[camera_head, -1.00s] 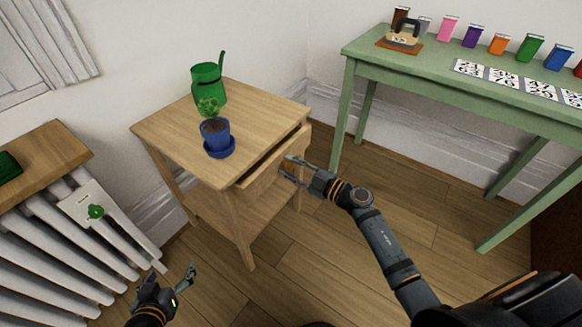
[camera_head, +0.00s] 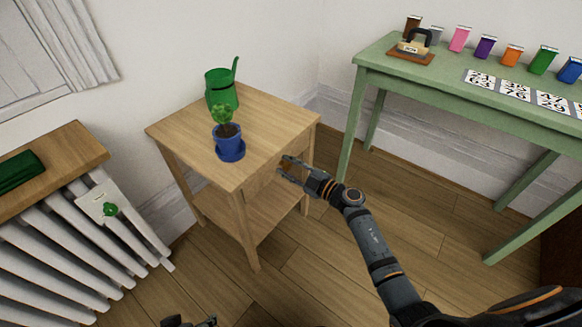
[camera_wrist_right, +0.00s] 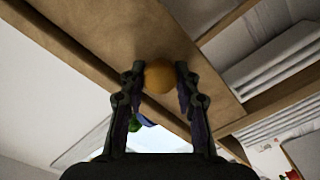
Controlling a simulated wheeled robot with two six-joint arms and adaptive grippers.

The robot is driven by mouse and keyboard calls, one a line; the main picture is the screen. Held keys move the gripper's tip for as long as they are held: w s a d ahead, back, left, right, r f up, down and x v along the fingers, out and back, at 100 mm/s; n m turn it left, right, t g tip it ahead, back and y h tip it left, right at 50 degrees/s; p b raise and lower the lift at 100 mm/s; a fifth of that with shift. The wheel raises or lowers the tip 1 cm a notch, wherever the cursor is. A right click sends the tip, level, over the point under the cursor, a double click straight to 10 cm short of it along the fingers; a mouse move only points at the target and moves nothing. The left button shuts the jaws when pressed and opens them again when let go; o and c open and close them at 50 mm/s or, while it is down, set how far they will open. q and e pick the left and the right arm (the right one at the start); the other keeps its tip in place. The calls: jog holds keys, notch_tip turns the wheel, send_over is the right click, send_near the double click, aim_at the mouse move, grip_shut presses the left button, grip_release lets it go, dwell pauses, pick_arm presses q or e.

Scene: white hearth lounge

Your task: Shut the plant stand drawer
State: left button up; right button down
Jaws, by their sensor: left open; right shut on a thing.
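The wooden plant stand (camera_head: 185,140) stands in the corner. Its drawer front (camera_head: 262,184) sits under the top's front edge, and no open gap shows above it in the head view. My right gripper (camera_head: 285,168) is at the drawer front. In the right wrist view, its fingers (camera_wrist_right: 158,85) are shut on the round wooden knob (camera_wrist_right: 158,74), one on each side. The gripper hides part of the drawer front in the head view. My left gripper (camera_head: 192,321) is at the bottom edge, mostly cut off, apart from the stand.
A potted plant in a blue pot (camera_head: 229,146) and a green watering can (camera_head: 221,92) stand on the plant stand. A white radiator (camera_head: 75,245) is at left. A green table (camera_head: 440,75) with cards and colored packets is at right. Floor between is clear.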

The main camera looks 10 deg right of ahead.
jog(key=shift+w+r, duration=0.15)
jog(key=c, duration=1.3)
grip_release()
jog(key=o, duration=0.3)
jog(key=shift+w+a, duration=0.1)
jog(key=shift+o, duration=0.2)
jog(key=v, duration=1.2)
jog(key=shift+t, duration=0.3)
